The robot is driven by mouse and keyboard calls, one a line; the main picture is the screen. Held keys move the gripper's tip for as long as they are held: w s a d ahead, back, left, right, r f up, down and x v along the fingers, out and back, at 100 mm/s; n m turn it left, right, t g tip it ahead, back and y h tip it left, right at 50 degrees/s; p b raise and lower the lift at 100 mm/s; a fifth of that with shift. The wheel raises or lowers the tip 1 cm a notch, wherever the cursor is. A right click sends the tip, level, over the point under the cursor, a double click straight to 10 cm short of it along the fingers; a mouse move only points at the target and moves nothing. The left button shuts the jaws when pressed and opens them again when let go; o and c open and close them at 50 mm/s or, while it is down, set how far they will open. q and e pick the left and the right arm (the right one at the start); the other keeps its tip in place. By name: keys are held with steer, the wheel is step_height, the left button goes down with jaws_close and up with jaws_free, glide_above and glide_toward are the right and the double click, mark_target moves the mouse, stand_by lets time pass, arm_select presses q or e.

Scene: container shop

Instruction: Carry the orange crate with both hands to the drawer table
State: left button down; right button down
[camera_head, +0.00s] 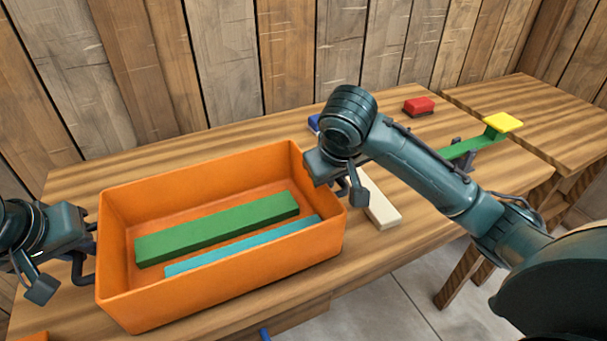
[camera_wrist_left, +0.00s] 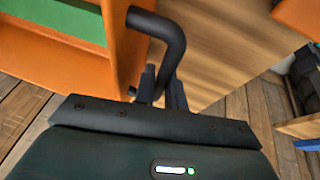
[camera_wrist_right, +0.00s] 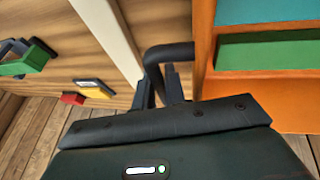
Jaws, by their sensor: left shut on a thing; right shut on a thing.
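The orange crate (camera_head: 225,280) is upright over the wooden table (camera_head: 400,260), near its front edge; I cannot tell whether it touches the top. A long green block (camera_head: 215,228) and a thinner teal block (camera_head: 240,246) lie inside it. My left gripper (camera_head: 84,248) is shut on the dark handle (camera_wrist_left: 165,38) at the crate's left end. My right gripper (camera_head: 338,182) is shut on the dark handle (camera_wrist_right: 165,55) at the right end. The right arm partly hides that end.
A cream block (camera_head: 380,208) lies close right of the crate. Behind are a blue block (camera_head: 314,122), mostly hidden, and a red block (camera_head: 419,105). A green bar (camera_head: 470,146) with a yellow block (camera_head: 502,122) stands right. A second wooden table (camera_head: 545,105) adjoins the right side.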

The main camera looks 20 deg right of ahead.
arm_select(q)
steer(key=shift+f+b, duration=0.45)
steer(key=shift+f, duration=0.15)
arm_select(e)
steer(key=shift+f, duration=0.65)
arm_select(q)
steer(key=c, duration=1.5)
jaws_free()
steer(key=shift+r, duration=0.15)
arm_select(e)
steer(key=c, duration=1.5)
jaws_free()
steer(key=shift+r, duration=0.2)
arm_select(q)
steer(key=shift+o, duration=0.2)
steer(key=shift+r+p, duration=0.15)
steer(key=shift+p, duration=0.15)
arm_select(e)
steer(key=shift+o, duration=0.2)
steer(key=shift+r, duration=0.1)
